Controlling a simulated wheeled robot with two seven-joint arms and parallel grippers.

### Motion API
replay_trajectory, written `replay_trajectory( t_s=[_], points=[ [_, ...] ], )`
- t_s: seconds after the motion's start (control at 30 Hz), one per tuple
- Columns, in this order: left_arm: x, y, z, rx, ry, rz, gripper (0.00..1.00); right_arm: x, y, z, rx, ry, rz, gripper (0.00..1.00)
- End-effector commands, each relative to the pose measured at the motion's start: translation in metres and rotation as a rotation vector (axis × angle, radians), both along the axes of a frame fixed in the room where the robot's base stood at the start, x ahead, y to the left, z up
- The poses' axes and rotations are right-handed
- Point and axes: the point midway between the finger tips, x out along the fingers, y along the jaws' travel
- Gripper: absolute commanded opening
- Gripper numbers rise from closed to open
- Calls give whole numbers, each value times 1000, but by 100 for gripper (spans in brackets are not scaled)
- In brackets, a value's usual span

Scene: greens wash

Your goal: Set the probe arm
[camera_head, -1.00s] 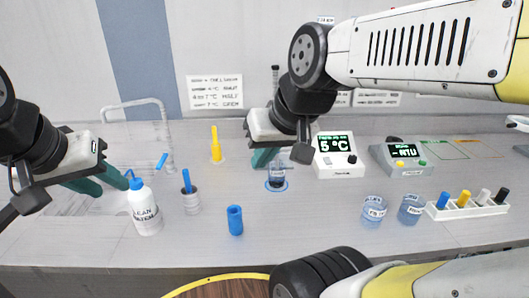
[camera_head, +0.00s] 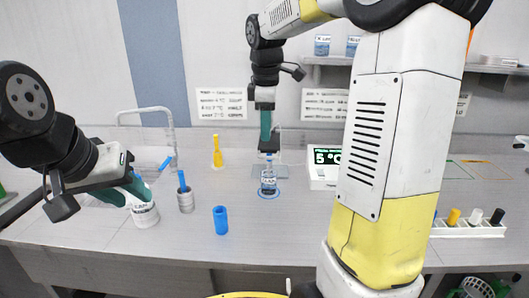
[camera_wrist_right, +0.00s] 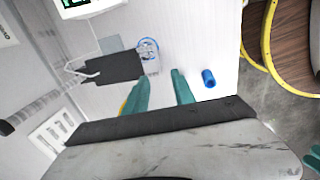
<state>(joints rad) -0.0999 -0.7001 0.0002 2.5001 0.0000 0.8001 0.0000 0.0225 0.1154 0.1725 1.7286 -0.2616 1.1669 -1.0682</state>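My right gripper (camera_head: 265,128) points down above the beaker (camera_head: 268,182), which stands on a blue ring mark. In the right wrist view its two teal fingers (camera_wrist_right: 161,88) are apart, with nothing visible between them. A dark block (camera_head: 268,146), apparently the probe arm's head, shows just below the fingers. The wrist view shows a dark flat plate (camera_wrist_right: 112,67) beside the ringed beaker (camera_wrist_right: 149,50); how it joins the probe arm is unclear. My left gripper (camera_head: 122,193) is open at the left, its fingers overlapping the wash bottle (camera_head: 146,215) in the picture.
A temperature display box (camera_head: 324,180) stands right of the beaker. A blue cylinder (camera_head: 221,220), a grey holder (camera_head: 186,201) and a yellow bottle (camera_head: 217,156) stand left of it. My right arm hides the middle right. A rack (camera_head: 466,230) is at the right.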

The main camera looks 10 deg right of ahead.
Motion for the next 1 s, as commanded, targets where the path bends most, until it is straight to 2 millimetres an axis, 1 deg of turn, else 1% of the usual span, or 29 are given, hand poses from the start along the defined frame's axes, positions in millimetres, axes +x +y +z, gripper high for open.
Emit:
replay_trajectory(
  t_s=[0.03,0.17,0.4,0.5,0.6,0.73,0.97,1.0],
  points=[
    [0,0,0,0,0,0,36,4,0,-3,-5,8,17,31],
    [0,0,0,0,0,0,36,7,-1,-12,-10,12,30,31],
    [0,0,0,0,0,0,36,12,-3,-50,-9,13,28,31],
    [0,0,0,0,0,0,36,15,-3,-64,-9,13,28,31],
    [0,0,0,0,0,0,36,17,-3,-73,-8,10,28,31],
    [0,0,0,0,0,0,36,18,-4,-79,-9,9,27,31],
    [0,0,0,0,0,0,36,18,-4,-79,-8,8,27,31],
    [0,0,0,0,0,0,36,18,-4,-79,-8,8,27,23]
  ],
)
